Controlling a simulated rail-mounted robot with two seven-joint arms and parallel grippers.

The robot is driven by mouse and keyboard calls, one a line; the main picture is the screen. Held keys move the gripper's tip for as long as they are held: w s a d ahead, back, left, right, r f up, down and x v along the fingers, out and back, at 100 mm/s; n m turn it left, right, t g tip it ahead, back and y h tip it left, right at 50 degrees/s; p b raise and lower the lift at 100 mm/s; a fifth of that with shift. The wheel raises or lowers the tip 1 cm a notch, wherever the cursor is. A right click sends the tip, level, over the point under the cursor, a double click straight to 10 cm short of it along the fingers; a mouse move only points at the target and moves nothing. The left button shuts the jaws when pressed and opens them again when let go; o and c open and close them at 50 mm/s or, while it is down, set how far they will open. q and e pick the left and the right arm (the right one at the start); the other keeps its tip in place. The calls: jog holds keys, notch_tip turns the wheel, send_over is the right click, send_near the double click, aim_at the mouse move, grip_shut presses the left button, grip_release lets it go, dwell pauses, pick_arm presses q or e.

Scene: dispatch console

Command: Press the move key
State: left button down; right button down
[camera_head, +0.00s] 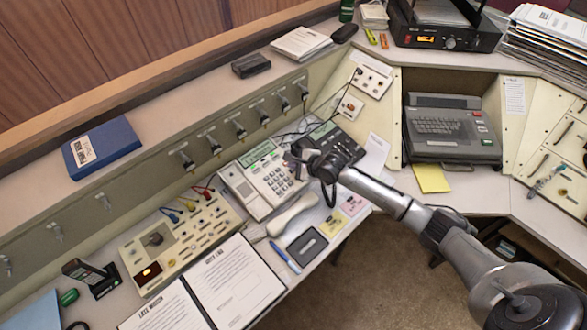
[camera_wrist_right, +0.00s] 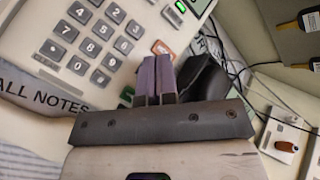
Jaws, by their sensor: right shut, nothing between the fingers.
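A beige desk phone (camera_head: 238,188) with a grey number keypad and a green-lit display stands on the desk in the head view. The phone (camera_wrist_right: 25,40) fills the upper left of the right wrist view. My right gripper (camera_head: 291,159) is over the phone's right side; its two purple fingers (camera_wrist_right: 156,62) are shut and empty. An orange-brown key (camera_wrist_right: 163,48) shows just beyond the fingertips, and a green key (camera_wrist_right: 126,96) is partly hidden beside them. I cannot read which key is the move key, nor tell whether the fingers touch one. My left gripper is not in view.
A dark phone unit (camera_head: 340,139) stands right beside the gripper. A handset (camera_head: 292,214) lies in front of the beige phone. A switch panel (camera_head: 185,246) and an open log binder (camera_head: 235,278) are at the left. Thin black cables run behind.

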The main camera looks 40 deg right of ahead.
jog(key=shift+f, duration=0.45)
jog(key=shift+w+f+p, duration=0.1)
jog(key=shift+f+p, duration=0.2)
dwell(0.7)
dwell(0.4)
jog(key=shift+r+p, duration=0.7)
jog(key=shift+p, duration=0.5)
